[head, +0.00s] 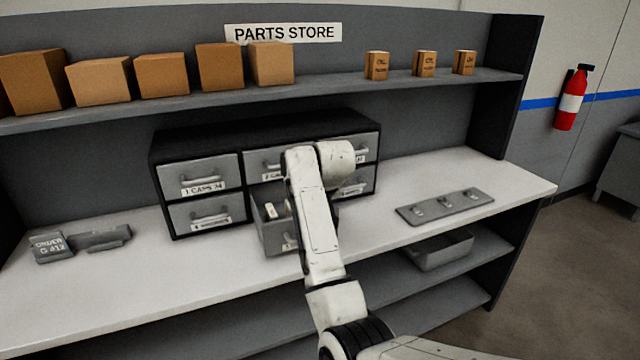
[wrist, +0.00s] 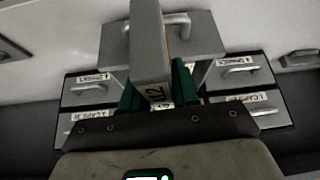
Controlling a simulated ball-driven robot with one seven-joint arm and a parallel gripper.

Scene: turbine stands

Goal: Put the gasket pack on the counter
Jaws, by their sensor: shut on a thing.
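My gripper (wrist: 157,88) has its green-padded fingers on either side of a grey, narrow box-like pack (wrist: 148,45) with dark lettering on its end, apparently the gasket pack. It is shut on this pack, in front of the pulled-out drawer (wrist: 205,45). In the head view my arm hides the gripper at the open lower middle drawer (head: 275,238). A small pale item (head: 270,210) shows inside that drawer; I cannot tell whether it is the held pack. The white counter (head: 110,280) runs beneath the drawer cabinet (head: 200,143).
A grey order tray (head: 102,238) and label block lie on the counter at left. A flat grey plate with fittings (head: 445,206) lies at right. Cardboard boxes (head: 220,68) stand on the upper shelf. A metal bin (head: 440,250) sits below. The counter's front left is clear.

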